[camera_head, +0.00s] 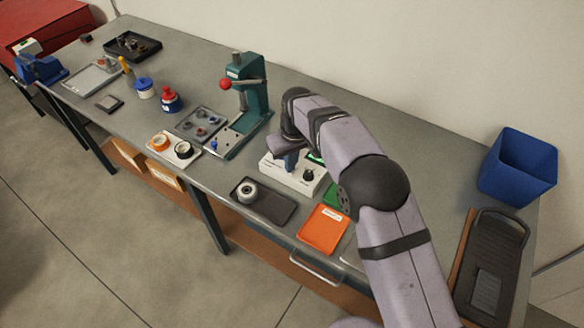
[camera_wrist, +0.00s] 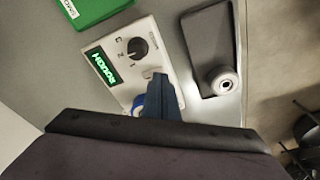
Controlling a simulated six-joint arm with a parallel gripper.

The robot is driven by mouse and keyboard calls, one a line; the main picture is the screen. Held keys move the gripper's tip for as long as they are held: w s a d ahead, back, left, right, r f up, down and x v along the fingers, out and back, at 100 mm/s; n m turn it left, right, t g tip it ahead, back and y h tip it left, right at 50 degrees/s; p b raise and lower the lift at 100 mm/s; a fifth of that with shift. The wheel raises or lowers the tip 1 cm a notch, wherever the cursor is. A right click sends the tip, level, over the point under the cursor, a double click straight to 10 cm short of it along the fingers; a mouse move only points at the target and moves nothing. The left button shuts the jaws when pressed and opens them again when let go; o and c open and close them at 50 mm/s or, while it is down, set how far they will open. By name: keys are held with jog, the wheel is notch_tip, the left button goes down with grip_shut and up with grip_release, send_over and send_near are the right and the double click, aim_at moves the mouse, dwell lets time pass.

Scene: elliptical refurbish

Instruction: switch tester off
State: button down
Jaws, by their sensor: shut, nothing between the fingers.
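The tester (camera_head: 291,180) is a white box near the middle of the bench. In the wrist view, the tester (camera_wrist: 165,52) has a black rotary knob (camera_wrist: 138,47) with printed marks around it. Its small display (camera_wrist: 103,66) is lit with green characters. The knob (camera_head: 308,174) also shows in the head view. My gripper (camera_head: 291,162) is over the tester, to the left of the knob. In the wrist view, my gripper (camera_wrist: 160,85) has its blue fingers shut and empty, just below the knob.
A dark tray (camera_head: 276,212) with a pale round part lies in front of the tester. An orange tray (camera_head: 323,230) and a partly hidden green tray (camera_wrist: 98,12) are nearby. A green press (camera_head: 252,98) stands to the left. A blue bin (camera_head: 517,165) is far right.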

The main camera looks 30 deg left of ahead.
jog(key=shift+f, duration=0.3)
jog(key=shift+r, duration=0.15)
notch_tip(320, 180, up, 7)
jog(key=p, duration=0.5)
dwell(0.5)
dwell(0.3)
